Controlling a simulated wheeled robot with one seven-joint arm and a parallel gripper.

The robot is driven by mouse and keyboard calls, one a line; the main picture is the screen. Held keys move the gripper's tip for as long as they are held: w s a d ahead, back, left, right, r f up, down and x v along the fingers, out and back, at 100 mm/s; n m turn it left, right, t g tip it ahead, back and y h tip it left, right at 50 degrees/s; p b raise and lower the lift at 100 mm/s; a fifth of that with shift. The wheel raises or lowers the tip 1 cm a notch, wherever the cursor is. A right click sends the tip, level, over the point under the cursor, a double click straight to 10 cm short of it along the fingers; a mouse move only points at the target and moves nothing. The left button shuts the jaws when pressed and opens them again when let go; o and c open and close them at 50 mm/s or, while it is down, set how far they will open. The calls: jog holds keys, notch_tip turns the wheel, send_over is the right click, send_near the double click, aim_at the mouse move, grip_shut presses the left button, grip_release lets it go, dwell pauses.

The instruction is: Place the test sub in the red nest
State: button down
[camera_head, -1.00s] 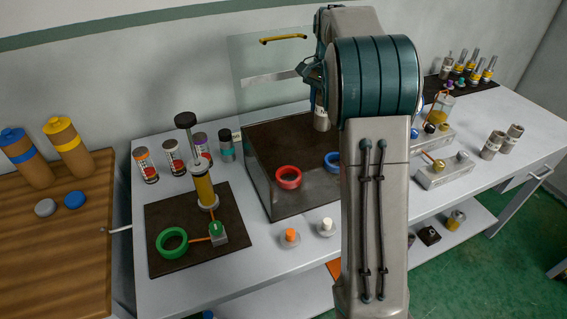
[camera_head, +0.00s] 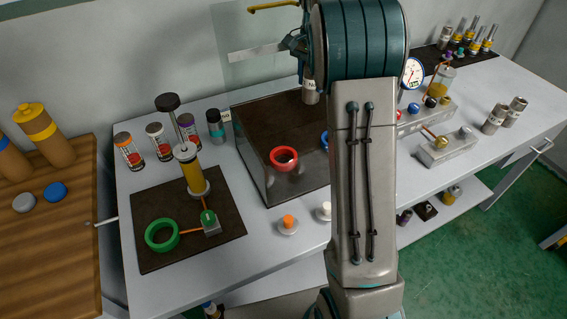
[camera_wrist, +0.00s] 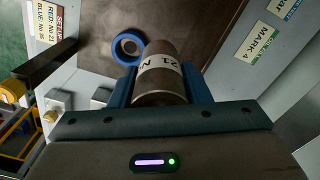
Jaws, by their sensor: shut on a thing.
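My gripper (camera_wrist: 160,88) is shut on the test sub (camera_wrist: 160,72), a grey-brown cylinder with a white label band. Its blue fingers press on both sides in the wrist view. In the head view the test sub (camera_head: 311,93) hangs upright below my gripper, over the back part of the dark, clear-walled bay; I cannot tell its exact height. The red nest (camera_head: 284,149) is a red ring at the front left of the bay, in front of and left of the test sub. It looks empty. The wrist view does not show it.
A blue ring (camera_wrist: 118,52) lies beyond the test sub; my arm mostly hides it in the head view. The bay has a clear panel (camera_head: 243,60) at the back. A green ring (camera_head: 162,222) and a yellow cylinder (camera_head: 193,174) stand left. Two grey cylinders (camera_head: 493,122) stand right.

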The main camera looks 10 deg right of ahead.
aim_at(310, 91)
notch_tip(310, 91, down, 4)
jog(key=shift+r+b, duration=0.2)
jog(key=shift+b, duration=0.7)
jog(key=shift+f, duration=0.2)
jog(key=shift+s+a+f+p, duration=0.1)
jog(key=shift+s+a+f, duration=1.05)
jog(key=shift+a+f, duration=0.55)
jog(key=shift+s+a+f+p, duration=0.1)
jog(key=shift+s+a+f, duration=1.2)
jog(key=shift+f, duration=0.55)
jog(key=shift+s+a+f+p, duration=0.1)
jog(key=shift+s+a+f, duration=0.95)
jog(key=shift+a+f, duration=0.65)
jog(key=shift+d+f, duration=0.1)
jog(key=shift+f, duration=0.05)
jog(key=shift+f, duration=0.1)
jog(key=c, duration=0.8)
grip_release()
jog(key=shift+o, duration=0.2)
